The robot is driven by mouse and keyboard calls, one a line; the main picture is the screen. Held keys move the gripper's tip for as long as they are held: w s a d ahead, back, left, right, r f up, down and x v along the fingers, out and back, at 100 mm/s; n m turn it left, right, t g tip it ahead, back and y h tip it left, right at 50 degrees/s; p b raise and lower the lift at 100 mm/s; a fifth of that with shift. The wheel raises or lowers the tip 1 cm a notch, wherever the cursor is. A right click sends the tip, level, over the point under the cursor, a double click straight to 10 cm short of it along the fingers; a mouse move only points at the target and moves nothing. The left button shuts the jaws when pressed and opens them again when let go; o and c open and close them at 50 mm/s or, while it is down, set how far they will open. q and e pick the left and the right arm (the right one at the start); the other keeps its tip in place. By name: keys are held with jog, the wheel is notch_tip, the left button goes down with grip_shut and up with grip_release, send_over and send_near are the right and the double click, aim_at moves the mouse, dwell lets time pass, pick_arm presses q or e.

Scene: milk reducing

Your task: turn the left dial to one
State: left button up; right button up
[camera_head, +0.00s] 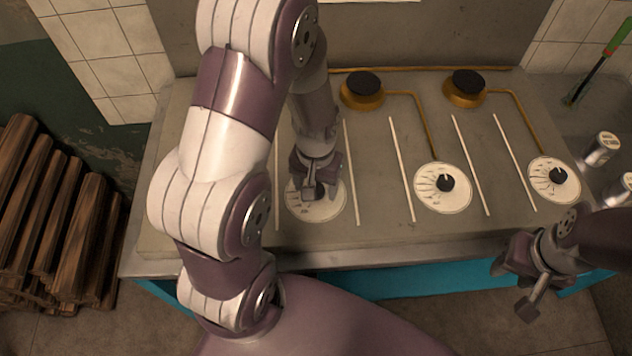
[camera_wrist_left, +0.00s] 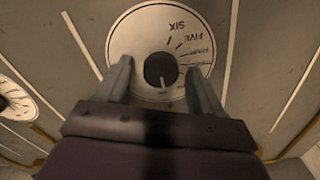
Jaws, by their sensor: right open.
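The left dial is a white round plate (camera_head: 332,210) with a black knob, mostly under my left gripper (camera_head: 312,186) in the head view. In the left wrist view the left dial plate (camera_wrist_left: 133,38) shows SIX, FIVE and blurred smaller labels upside down. Its dark knob (camera_wrist_left: 161,70) sits between the two fingers of my left gripper (camera_wrist_left: 160,66), which is open with a gap on each side. A short white mark on the knob points toward the bottom of that view. My right gripper (camera_head: 515,286) is open and empty in front of the counter at the right.
A middle dial (camera_head: 452,203) and a right dial (camera_head: 566,188) lie on the grey counter (camera_head: 380,238). Two black-topped burners (camera_head: 363,84) (camera_head: 466,82) stand behind them. Cans (camera_head: 603,148) and a green-handled tool (camera_head: 618,36) are at the right. Stacked wood (camera_head: 62,235) is at left.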

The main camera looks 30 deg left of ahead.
pick_arm(q)
jog(key=c, duration=0.9)
jog(key=shift+o, duration=0.2)
jog(key=shift+r+n+p, duration=0.2)
jog(key=shift+n+p, duration=0.1)
jog(key=shift+p, duration=0.15)
jog(key=n+p, duration=0.2)
jog(key=shift+r+n, duration=0.1)
jog(key=shift+n, duration=0.8)
jog(key=shift+f+n, duration=0.3)
jog(key=o, duration=1.1)
jog(key=shift+c, duration=0.2)
